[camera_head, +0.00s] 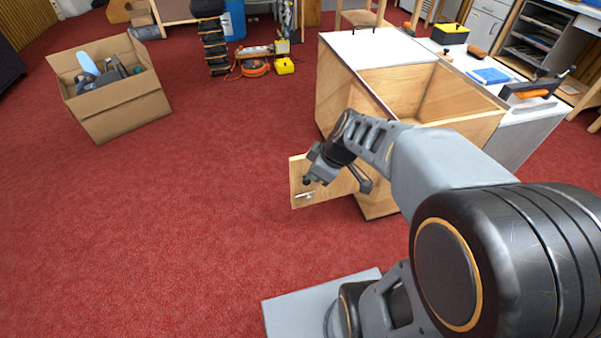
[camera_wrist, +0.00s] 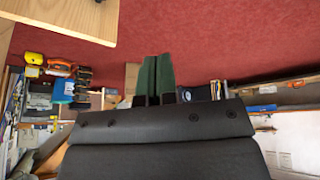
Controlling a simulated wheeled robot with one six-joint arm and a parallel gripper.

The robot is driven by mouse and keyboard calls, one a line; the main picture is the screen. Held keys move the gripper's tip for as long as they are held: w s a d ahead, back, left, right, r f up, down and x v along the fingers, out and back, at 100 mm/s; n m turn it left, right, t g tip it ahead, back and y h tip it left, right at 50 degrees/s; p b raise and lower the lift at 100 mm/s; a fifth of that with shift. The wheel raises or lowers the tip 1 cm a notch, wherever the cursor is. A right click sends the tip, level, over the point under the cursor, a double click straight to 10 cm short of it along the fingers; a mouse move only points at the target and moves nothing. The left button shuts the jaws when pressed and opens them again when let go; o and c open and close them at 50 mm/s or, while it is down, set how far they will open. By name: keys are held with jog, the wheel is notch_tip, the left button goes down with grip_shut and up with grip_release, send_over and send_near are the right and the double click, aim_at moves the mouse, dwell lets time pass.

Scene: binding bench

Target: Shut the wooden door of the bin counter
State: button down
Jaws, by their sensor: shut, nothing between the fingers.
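The bin counter (camera_head: 385,204) is a pale wooden box with a white top and an open-topped bin, right of centre in the head view. Its wooden door (camera_head: 337,188) stands swung open, sticking out to the left from the counter's lower front. A small metal handle (camera_head: 305,195) is near the door's free end. My gripper (camera_head: 308,180) overlaps the door near that end; the head view does not show whether they touch. In the wrist view its green fingers (camera_wrist: 155,76) are together and empty. A wooden panel (camera_wrist: 65,18), likely the door, fills the upper left corner there, apart from the fingers.
A cardboard box (camera_head: 125,104) with tools stands on the red carpet at the left. Open carpet lies left of the door.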

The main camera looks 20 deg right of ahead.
jog(key=w+d+f+n+t+y+b, duration=0.1)
jog(key=w+d+f+n+t+b, duration=0.15)
jog(key=w+f+n, duration=0.4)
jog(key=b, duration=0.2)
send_near(292, 170)
notch_tip(292, 170, down, 4)
jog(key=a, duration=0.2)
jog(key=shift+w+f+n+g, duration=0.1)
jog(key=shift+w+n+g, duration=0.15)
jog(key=shift+w, duration=1.1)
jog(key=shift+w, duration=0.1)
